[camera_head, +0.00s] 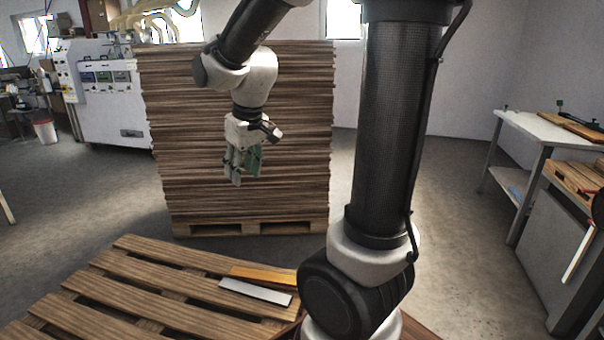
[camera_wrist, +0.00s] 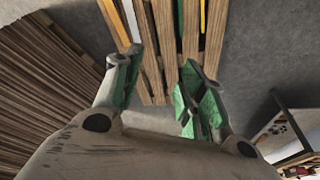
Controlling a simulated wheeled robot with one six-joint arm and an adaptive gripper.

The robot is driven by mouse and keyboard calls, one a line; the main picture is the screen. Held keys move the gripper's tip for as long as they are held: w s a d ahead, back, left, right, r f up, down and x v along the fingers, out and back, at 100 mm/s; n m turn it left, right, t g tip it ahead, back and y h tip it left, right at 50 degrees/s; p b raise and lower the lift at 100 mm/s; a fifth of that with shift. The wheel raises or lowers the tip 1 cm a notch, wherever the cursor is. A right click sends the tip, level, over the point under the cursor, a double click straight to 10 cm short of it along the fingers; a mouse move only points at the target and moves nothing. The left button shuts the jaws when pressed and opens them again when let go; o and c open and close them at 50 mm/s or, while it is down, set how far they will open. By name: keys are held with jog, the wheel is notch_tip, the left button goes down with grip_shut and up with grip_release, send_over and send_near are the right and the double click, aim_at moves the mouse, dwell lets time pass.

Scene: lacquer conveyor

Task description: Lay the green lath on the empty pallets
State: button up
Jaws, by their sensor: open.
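My gripper (camera_head: 243,172) is open and hangs high in front of the wood stack in the head view. Its fingers have green pads, and in the wrist view the gap between the fingertips (camera_wrist: 160,72) is empty. A slatted wooden pallet (camera_head: 128,285) lies low in front, bearing a white lath (camera_head: 256,292) and an orange lath (camera_head: 262,275). In the wrist view a thin green strip (camera_wrist: 180,16) shows beyond the fingers, beside a yellow strip (camera_wrist: 203,14); it may be the green lath. I make out no green lath in the head view, where my arm hides part of the pallet area.
A tall stack of wooden boards (camera_head: 245,125) on a pallet stands behind my gripper. A white workbench (camera_head: 545,127) with boards on it is at the right. A white machine (camera_head: 110,100) stands at the back left. The floor between is clear.

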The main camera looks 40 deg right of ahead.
jog(key=s+d+r+m, duration=0.1)
jog(key=s+r, duration=0.1)
jog(key=s, duration=0.7)
jog(key=s+d+r+t, duration=0.1)
jog(key=s+d+r, duration=0.1)
jog(key=s, duration=0.7)
jog(key=shift+s+m, duration=0.15)
jog(key=shift+m, duration=0.25)
jog(key=shift+r, duration=0.1)
